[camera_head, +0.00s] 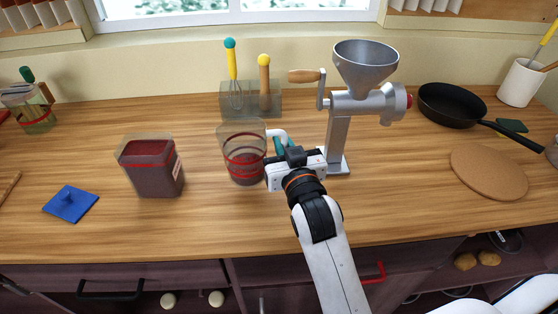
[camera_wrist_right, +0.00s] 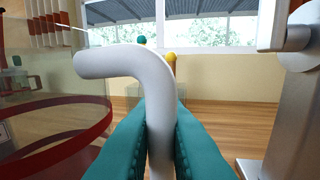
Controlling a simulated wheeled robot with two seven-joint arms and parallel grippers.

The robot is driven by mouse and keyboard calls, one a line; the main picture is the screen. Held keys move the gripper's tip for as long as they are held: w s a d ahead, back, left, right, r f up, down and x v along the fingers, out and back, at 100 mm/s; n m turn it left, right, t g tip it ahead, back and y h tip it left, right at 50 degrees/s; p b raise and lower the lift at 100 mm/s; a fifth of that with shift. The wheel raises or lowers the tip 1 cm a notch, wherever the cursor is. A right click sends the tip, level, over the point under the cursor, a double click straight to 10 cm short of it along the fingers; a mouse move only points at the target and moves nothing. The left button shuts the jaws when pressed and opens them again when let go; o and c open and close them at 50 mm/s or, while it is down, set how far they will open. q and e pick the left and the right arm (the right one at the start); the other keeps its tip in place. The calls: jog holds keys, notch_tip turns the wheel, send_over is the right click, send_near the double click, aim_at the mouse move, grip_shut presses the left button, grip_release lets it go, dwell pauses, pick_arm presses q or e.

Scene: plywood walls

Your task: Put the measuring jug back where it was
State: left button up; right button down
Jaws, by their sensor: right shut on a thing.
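The measuring jug (camera_head: 243,155) is a clear cup with red bands and dark contents, upright on the counter or just above it; I cannot tell which. Its white handle (camera_wrist_right: 157,100) points right. My right gripper (camera_head: 281,147) is shut on that handle, with its teal fingers (camera_wrist_right: 160,140) on both sides of it in the wrist view. The jug's clear wall and red band (camera_wrist_right: 60,135) show at the left there. My left gripper is not in view.
A metal grinder (camera_head: 340,130) stands close right of my right gripper. A dark-filled container (camera_head: 152,170) and a blue lid (camera_head: 70,204) lie left. A utensil holder (camera_head: 247,101) stands behind. A pan (camera_head: 450,105) and a cork mat (camera_head: 488,171) are right. Counter between container and jug is clear.

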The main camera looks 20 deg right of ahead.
notch_tip(320, 180, down, 4)
jog(key=shift+r, duration=0.2)
jog(key=shift+f, duration=0.3)
jog(key=c, duration=1.5)
grip_release()
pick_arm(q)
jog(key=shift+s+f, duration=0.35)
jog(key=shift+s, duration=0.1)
pick_arm(e)
jog(key=shift+o, duration=0.2)
